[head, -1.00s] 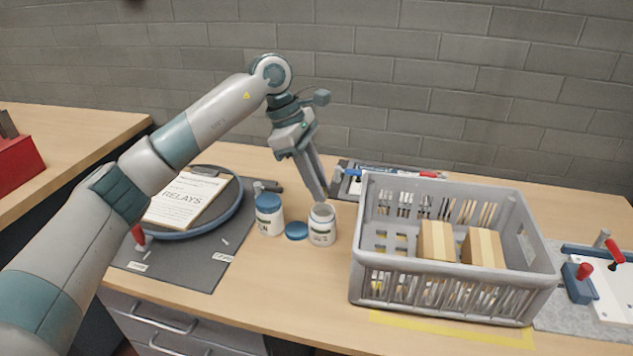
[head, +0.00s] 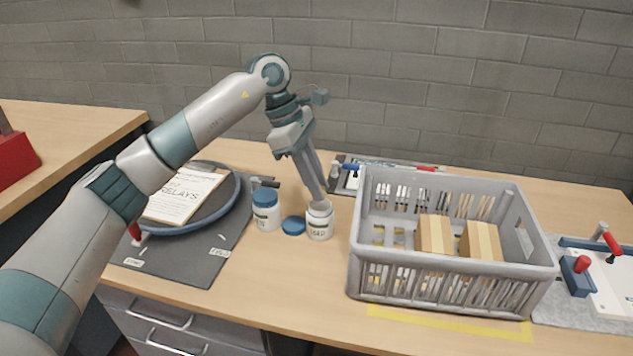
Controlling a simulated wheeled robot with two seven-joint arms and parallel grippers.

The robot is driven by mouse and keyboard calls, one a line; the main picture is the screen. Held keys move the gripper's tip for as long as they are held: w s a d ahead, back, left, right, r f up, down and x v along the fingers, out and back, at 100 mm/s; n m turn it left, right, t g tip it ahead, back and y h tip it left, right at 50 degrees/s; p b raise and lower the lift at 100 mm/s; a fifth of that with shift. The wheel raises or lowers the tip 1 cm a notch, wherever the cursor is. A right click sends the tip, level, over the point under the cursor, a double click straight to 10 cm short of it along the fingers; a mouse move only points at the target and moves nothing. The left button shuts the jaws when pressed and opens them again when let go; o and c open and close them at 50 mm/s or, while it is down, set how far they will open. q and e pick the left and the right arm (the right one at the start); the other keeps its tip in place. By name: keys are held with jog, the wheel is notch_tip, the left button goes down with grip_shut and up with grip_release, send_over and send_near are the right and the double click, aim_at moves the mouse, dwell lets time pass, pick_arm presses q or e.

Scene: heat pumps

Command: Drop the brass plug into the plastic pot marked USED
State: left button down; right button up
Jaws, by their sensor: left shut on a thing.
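The open white plastic pot marked USED (head: 319,222) stands upright on the bench, left of the grey crate. My left gripper (head: 319,200) points down with its fingertips at the pot's mouth. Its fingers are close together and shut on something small. The brass plug itself cannot be made out; the fingertips and the pot's rim hide it. A second white pot (head: 266,213) with a blue lid stands to the left. A loose blue lid (head: 293,226) lies between the two pots. My right gripper is not in view.
A grey crate (head: 440,287) with cardboard boxes stands close right of the USED pot. A round blue-rimmed tray (head: 232,207) with a clipboard marked RELAYS (head: 184,196) is at left on a dark mat (head: 185,266). A toggle-clamp fixture (head: 598,270) is at far right.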

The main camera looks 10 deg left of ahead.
pick_arm(q)
jog(key=shift+f+b, duration=0.6)
dwell(0.7)
dwell(0.5)
jog(key=c, duration=1.5)
grip_release()
jog(key=v, duration=1.7)
jog(key=shift+r+b, duration=0.3)
